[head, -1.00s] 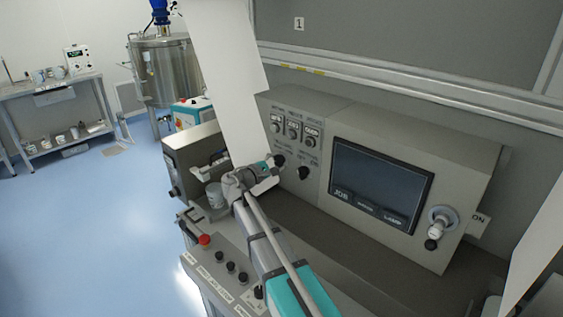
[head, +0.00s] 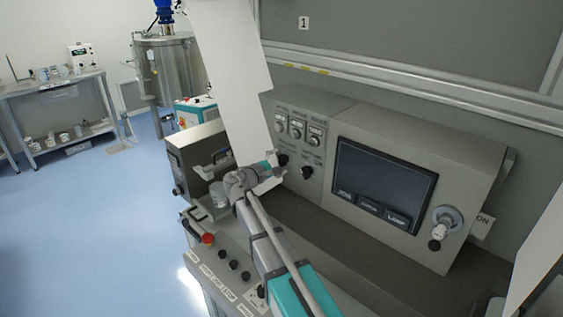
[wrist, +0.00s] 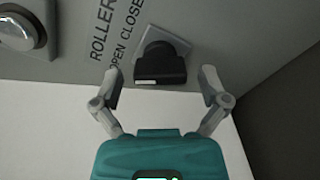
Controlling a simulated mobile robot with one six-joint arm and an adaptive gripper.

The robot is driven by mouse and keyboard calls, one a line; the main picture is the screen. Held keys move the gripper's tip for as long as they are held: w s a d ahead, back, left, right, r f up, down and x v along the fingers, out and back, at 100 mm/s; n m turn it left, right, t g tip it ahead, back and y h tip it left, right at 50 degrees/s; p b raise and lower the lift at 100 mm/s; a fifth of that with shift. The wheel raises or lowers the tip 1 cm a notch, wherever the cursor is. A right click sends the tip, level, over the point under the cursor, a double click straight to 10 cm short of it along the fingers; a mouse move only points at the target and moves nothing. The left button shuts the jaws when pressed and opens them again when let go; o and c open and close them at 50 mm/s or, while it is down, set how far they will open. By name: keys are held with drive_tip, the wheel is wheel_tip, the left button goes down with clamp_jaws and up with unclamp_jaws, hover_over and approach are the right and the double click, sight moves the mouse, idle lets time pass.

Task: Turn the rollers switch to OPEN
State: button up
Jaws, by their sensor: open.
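The rollers switch is a black knob (wrist: 160,66) on a square plate in the wrist view, beside the printed words ROLLERS, OPEN and CLOSE. I cannot tell which word the knob points to. My gripper (wrist: 160,77) is open, with one finger on each side of the knob and a visible gap to it on both sides. Nothing is held. In the head view my gripper (head: 274,164) is at the left part of the grey control panel, close to a black knob (head: 283,159); its fingers are hard to make out there.
A second black knob (head: 307,172) sits to the right, below several round switches (head: 297,128). A dark screen (head: 384,186) is farther right. A red button (head: 208,239) is on the lower console.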

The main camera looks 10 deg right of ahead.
drive_tip(key=v, duration=1.2)
idle(0.4)
